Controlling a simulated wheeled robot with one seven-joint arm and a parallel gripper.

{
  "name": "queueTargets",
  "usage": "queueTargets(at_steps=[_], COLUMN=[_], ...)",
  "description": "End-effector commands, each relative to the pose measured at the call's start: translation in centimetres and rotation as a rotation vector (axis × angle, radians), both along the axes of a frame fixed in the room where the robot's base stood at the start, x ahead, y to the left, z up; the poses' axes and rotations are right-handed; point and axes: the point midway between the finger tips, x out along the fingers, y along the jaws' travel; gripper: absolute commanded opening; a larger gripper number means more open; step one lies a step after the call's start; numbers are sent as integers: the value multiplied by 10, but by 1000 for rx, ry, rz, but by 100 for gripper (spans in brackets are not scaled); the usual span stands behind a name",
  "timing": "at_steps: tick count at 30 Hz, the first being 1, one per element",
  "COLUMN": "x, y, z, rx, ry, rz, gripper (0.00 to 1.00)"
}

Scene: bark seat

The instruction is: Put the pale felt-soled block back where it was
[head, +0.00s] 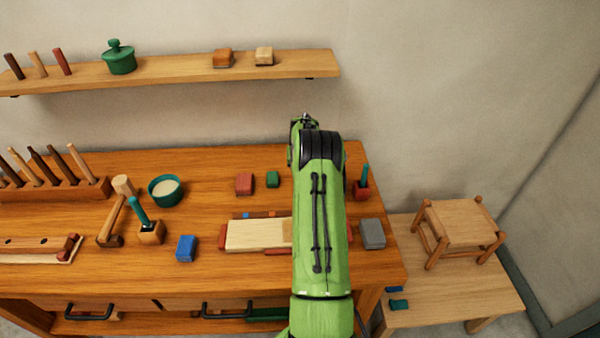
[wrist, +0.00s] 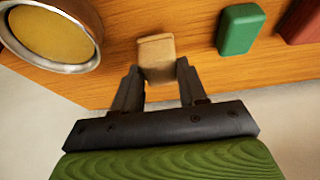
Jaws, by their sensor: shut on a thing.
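A pale tan block (wrist: 156,60) is between the fingers of my gripper (wrist: 157,88) in the wrist view. The gripper is shut on it, with the wooden bench top behind it. I cannot tell whether the block touches the bench, and its sole is not clear. In the head view my green arm reaches over the bench's right part and hides the gripper and held block. A similar pale block (head: 264,56) sits on the wall shelf (head: 170,75), right of an orange-brown block (head: 223,58).
A green block (wrist: 240,30) and a red block (wrist: 300,22) lie near the held block. A round metal-rimmed thing (wrist: 50,35) is at the wrist view's upper left. The bench (head: 210,210) also bears a grey block (head: 372,233) and tools. The shelf's right end is clear.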

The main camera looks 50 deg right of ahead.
Motion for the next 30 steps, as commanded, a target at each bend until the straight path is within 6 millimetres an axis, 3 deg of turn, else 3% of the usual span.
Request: queueTargets(at_steps=[3, 13, 14, 18, 26, 30], x=[0, 0, 0, 0, 0, -1], y=[0, 0, 0, 0, 0, 1], z=[-20, -25, -25, -24, -23, -12], rx=[1, 0, 1, 1, 1, -2], ry=[2, 0, 1, 1, 1, -1], rz=[1, 2, 2, 2, 2, 2], gripper=[11, 11, 43, 65, 67, 67])
